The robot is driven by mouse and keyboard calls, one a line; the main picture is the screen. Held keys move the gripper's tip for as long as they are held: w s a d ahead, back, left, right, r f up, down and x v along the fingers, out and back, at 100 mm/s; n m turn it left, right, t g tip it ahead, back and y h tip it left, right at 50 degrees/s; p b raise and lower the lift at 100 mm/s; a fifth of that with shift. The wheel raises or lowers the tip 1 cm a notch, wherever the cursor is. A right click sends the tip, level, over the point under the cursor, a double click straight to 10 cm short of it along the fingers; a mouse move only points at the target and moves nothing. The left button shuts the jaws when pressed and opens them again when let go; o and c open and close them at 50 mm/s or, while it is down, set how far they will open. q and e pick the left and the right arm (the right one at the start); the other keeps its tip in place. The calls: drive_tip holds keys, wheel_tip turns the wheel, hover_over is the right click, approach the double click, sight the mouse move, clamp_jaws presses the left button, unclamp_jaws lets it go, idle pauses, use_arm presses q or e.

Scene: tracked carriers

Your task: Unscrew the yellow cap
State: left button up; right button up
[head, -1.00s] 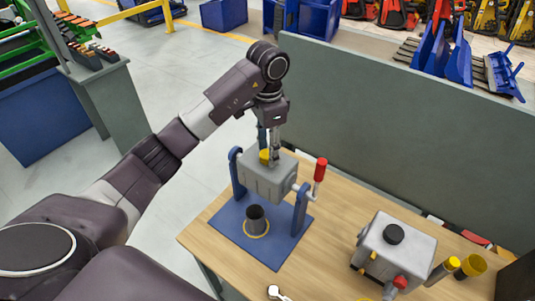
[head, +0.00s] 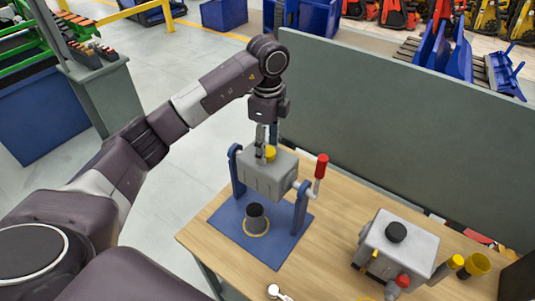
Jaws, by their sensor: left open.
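The yellow cap (head: 271,153) sits on top of a grey box (head: 268,178) held between two blue uprights on a blue base plate (head: 231,222). My left gripper (head: 265,158) points down from above at the cap, with its fingers apart. One finger shows in front and to the left of the cap, and the other is partly hidden behind it. I cannot tell whether the fingers touch the cap. A crank with a red handle (head: 321,166) sticks out at the right upright. My right gripper is not in view.
A black cup-like part (head: 256,217) stands on the base plate within a yellow ring. A second grey box (head: 402,247) with a black cap stands at the right of the wooden table (head: 330,225). Yellow cylinders (head: 474,265) stand beside it. A grey panel (head: 400,130) rises behind the table.

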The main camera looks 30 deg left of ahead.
use_arm(q)
drive_tip(key=m+b, duration=0.1)
drive_tip(key=m, duration=0.3)
drive_tip(key=shift+m, duration=0.4)
drive_tip(key=m+b, duration=0.1)
drive_tip(key=m, duration=0.3)
drive_tip(key=shift+m, duration=0.3)
drive_tip(key=m+b, duration=0.1)
drive_tip(key=m, duration=0.4)
drive_tip(key=shift+b, duration=0.35)
drive_tip(key=m, duration=0.3)
drive_tip(key=shift+m+b, duration=0.4)
drive_tip(key=shift+m, duration=0.7)
drive_tip(key=c, duration=1.1)
drive_tip(key=shift+c, duration=0.2)
